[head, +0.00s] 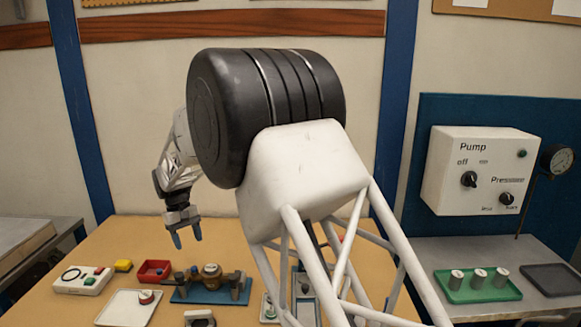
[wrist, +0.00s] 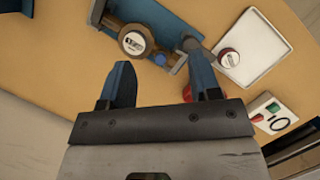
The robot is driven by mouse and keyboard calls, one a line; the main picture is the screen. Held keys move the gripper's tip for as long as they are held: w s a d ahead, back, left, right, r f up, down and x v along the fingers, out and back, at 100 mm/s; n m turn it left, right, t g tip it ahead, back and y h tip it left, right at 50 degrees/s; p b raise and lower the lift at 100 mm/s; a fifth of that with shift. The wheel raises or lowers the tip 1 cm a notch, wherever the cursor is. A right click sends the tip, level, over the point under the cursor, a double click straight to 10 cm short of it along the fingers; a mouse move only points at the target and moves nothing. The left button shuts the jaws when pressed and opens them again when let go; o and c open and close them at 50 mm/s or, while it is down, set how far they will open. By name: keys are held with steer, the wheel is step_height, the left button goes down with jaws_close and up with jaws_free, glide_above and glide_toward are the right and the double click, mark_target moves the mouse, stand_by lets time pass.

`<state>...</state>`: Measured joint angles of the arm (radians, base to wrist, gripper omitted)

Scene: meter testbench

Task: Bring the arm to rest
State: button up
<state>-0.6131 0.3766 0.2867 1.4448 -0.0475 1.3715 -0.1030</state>
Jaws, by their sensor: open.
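My gripper (head: 187,234) hangs above the left part of the tan table, clear of the things on it. In the wrist view my gripper (wrist: 162,88) has its two blue fingers apart with nothing between them. Below it is a blue fixture (head: 238,289) with a round brass meter (head: 211,272); the meter also shows in the wrist view (wrist: 136,42). The big black joint and white links of my arm fill the middle of the head view and hide part of the table.
At right stand a pump panel (head: 480,150), a gauge (head: 557,158) and a green tray (head: 450,294) with several cylinders. The air around my gripper is free.

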steer(key=s+d+r+m+t+y, duration=0.1)
steer(key=s+d+r, duration=0.4)
steer(key=d, duration=0.6)
steer(key=s+d+r+m+t, duration=0.15)
steer(key=s+d+r, duration=0.35)
steer(key=d, duration=0.5)
steer(key=s+d+r+m+y, duration=0.15)
steer(key=s+d+r, duration=0.35)
steer(key=d, duration=0.6)
steer(key=s+d+f+m+t, duration=0.1)
steer(key=s+d+f+m, duration=0.1)
steer(key=s+d, duration=0.7)
steer(key=s+d+f+m+t, duration=0.2)
steer(key=s+d, duration=0.7)
steer(key=s, duration=0.9)
steer(key=shift+s+m, duration=0.2)
steer(key=shift+m, duration=0.1)
steer(key=shift+w, duration=0.1)
